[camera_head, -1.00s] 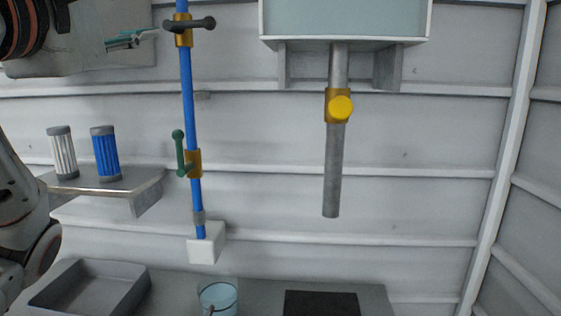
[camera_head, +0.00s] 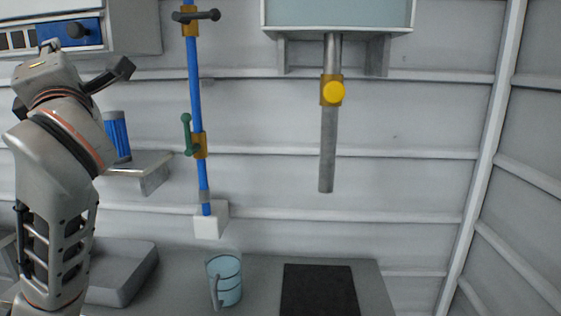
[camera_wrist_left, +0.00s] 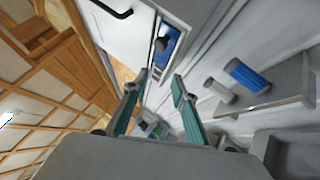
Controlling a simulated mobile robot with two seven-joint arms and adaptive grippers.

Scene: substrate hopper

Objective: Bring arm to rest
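My left arm (camera_head: 60,160) stands upright at the left of the head view. Its gripper fingers are not seen there. In the left wrist view my left gripper (camera_wrist_left: 158,80) shows two teal fingers spread apart with nothing between them. Beyond the fingers is a white cabinet with a blue panel and dark knob (camera_wrist_left: 161,44). The blue panel also shows at the top left of the head view (camera_head: 62,33). My right gripper is in neither view.
A blue cylinder (camera_head: 117,135) stands on a wall shelf (camera_head: 150,166); a white one (camera_wrist_left: 220,91) shows beside it in the wrist view. A blue pipe (camera_head: 195,95), hopper tube (camera_head: 327,150), jug (camera_head: 225,278), black mat (camera_head: 319,291) and grey tray (camera_head: 135,275) lie to the right.

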